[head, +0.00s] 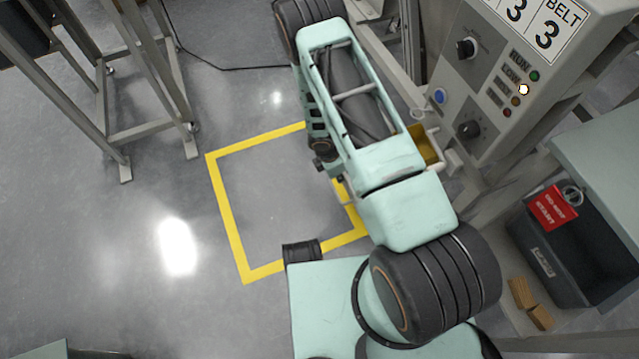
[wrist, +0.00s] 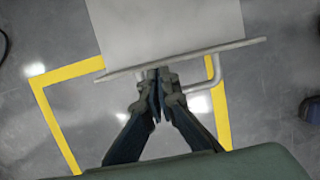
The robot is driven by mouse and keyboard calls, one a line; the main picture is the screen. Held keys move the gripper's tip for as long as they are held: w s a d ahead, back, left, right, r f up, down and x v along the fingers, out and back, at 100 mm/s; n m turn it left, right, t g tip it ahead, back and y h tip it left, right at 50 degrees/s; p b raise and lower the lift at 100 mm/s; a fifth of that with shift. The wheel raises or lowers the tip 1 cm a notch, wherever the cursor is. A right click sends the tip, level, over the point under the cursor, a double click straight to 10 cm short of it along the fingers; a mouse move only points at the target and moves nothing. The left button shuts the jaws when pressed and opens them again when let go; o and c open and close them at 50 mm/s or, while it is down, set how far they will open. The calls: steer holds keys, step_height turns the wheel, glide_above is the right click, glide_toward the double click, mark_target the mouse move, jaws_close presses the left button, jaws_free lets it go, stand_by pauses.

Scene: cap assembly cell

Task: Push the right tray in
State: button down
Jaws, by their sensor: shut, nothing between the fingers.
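A pale grey tray (wrist: 172,25) shows at the top of the wrist view, with a thin front edge and a bar handle (wrist: 216,72). My gripper (wrist: 157,85) is shut and empty. Its fingertips overlap the middle of the tray's front edge, beside and partly over the left part of the handle. I cannot tell whether they touch it. In the head view my arm hides most of the tray and the fingertips.
A yellow floor outline (head: 228,225) lies below my arm. A control panel (head: 510,75) with knobs and lights stands at the right, above a dark bin (head: 565,265) with a red label. Metal legs (head: 155,130) stand at the left. The floor between is clear.

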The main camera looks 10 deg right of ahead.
steer(key=w+d, duration=0.1)
steer(key=d, duration=0.4)
steer(key=w+d, duration=0.2)
steer(key=d, duration=0.3)
steer(key=w+d+p, duration=0.1)
steer(key=d, duration=0.4)
steer(key=shift+w, duration=0.15)
steer(key=shift+a, duration=0.1)
